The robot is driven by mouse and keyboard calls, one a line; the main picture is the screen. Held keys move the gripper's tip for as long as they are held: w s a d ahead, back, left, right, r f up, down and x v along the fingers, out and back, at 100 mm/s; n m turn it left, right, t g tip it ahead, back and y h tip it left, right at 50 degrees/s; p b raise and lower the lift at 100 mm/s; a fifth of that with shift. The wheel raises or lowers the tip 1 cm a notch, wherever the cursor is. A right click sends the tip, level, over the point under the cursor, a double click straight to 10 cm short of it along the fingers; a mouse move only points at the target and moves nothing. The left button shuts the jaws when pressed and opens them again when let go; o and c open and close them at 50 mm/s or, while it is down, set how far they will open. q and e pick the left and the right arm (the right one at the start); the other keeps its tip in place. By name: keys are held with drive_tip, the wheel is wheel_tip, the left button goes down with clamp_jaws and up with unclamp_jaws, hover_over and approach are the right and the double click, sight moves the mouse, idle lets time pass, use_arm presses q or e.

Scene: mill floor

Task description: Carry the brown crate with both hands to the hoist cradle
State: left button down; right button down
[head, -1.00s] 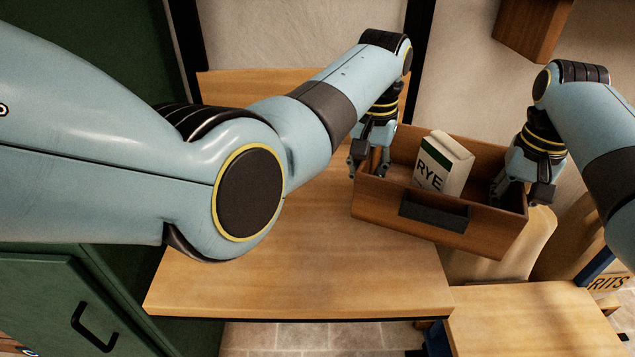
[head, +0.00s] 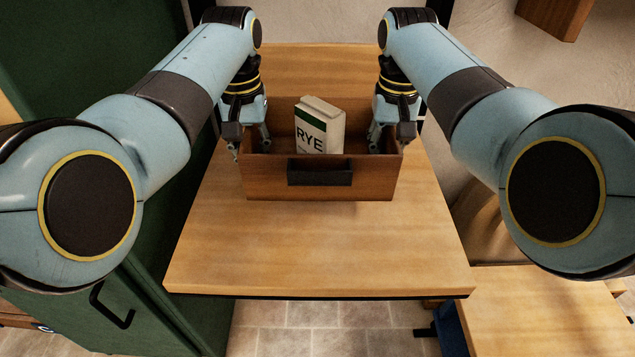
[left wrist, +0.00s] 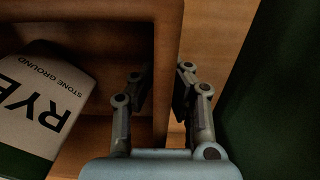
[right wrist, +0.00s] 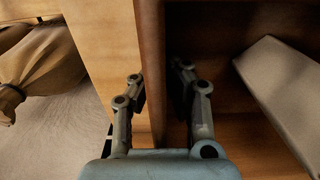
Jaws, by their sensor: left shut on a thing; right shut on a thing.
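The brown crate (head: 375,181) is level over the wooden table, a box marked RYE (head: 321,128) standing inside it. Whether the crate touches the tabletop is hard to tell. My left gripper (head: 251,150) is shut on the crate's left wall, which also shows between its fingers in the left wrist view (left wrist: 166,70). My right gripper (head: 388,145) is shut on the right wall, seen in the right wrist view (right wrist: 152,70). The box lies clear of both grippers' fingers. I cannot identify a hoist cradle in these frames.
The wooden table (head: 320,255) is bare in front of the crate. A green cabinet (head: 160,305) stands close on the left. A lower wooden surface (head: 540,318) is at the bottom right. A sack (right wrist: 45,65) lies right of the table.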

idle(0.3)
